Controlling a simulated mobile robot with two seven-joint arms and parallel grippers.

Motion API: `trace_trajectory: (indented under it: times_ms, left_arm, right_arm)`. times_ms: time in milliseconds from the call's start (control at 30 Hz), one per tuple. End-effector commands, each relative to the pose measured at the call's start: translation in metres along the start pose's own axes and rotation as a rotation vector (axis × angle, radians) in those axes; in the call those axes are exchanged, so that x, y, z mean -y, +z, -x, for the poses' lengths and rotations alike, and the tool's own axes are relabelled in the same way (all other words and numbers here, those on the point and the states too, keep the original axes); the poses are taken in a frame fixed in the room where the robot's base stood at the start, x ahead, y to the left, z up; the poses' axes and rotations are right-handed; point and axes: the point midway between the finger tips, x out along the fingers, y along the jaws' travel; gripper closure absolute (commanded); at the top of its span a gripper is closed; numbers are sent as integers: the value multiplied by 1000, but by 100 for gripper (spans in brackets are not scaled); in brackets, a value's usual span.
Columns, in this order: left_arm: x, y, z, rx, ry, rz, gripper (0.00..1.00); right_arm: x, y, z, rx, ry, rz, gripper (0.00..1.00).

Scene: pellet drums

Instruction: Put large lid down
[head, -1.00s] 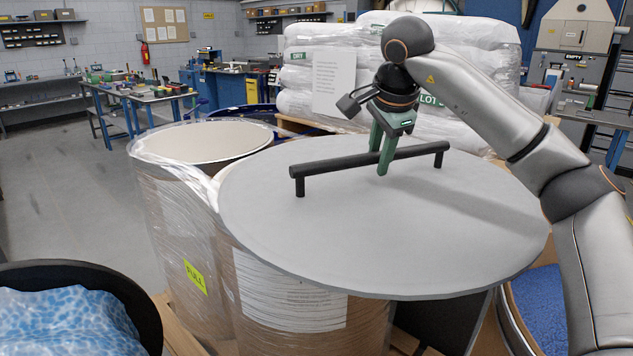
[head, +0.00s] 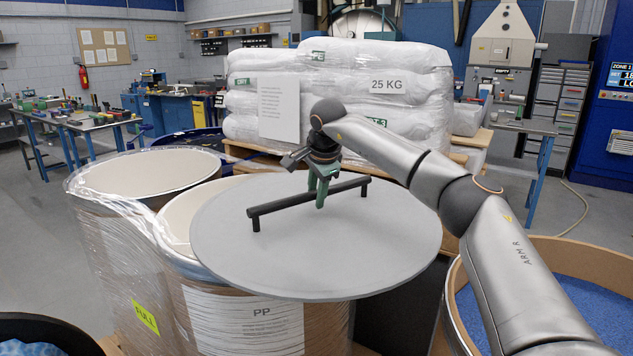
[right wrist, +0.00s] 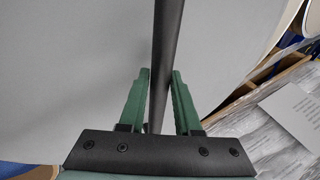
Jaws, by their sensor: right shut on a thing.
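The large lid (head: 330,262) is a flat grey disc with a long black bar handle (head: 285,204) across its top. My right gripper (head: 320,200) is shut on the handle near its middle. In the right wrist view the two green fingers of the right gripper (right wrist: 160,90) stand on either side of the black bar (right wrist: 167,50), over the grey lid (right wrist: 80,60). The lid is over the front part of a wrapped drum labelled PP (head: 245,322) and juts out to its right. The drum's pale top shows behind the lid's left edge. My left gripper is not in view.
A wrapped drum with a pale top (head: 150,170) and a yellow FULL tag stands at left. An open drum of blue pellets (head: 600,310) is at lower right. A dark-rimmed container (head: 40,325) is at lower left. Stacked white sacks (head: 390,105) stand behind.

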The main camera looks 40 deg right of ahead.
Motion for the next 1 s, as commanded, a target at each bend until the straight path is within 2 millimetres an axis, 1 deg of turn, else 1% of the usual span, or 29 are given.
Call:
trace_trajectory:
  times_ms: [33,367,500,600,933,967,1000]
  left_arm:
    - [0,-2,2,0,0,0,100]
    - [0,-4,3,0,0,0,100]
    - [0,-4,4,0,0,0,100]
    - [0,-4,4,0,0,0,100]
    - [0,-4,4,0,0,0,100]
    - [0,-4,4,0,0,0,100]
    - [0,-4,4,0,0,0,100]
  right_arm:
    - [5,0,-2,4,-9,0,100]
    - [8,-4,-21,4,-9,0,100]
    - [-1,-2,-38,3,-8,1,100]
    - [-4,0,-47,3,-9,1,100]
    - [-5,0,-49,4,-10,0,100]
    - [-8,0,-52,2,-1,1,66]
    - [-8,0,-52,2,-1,1,61]
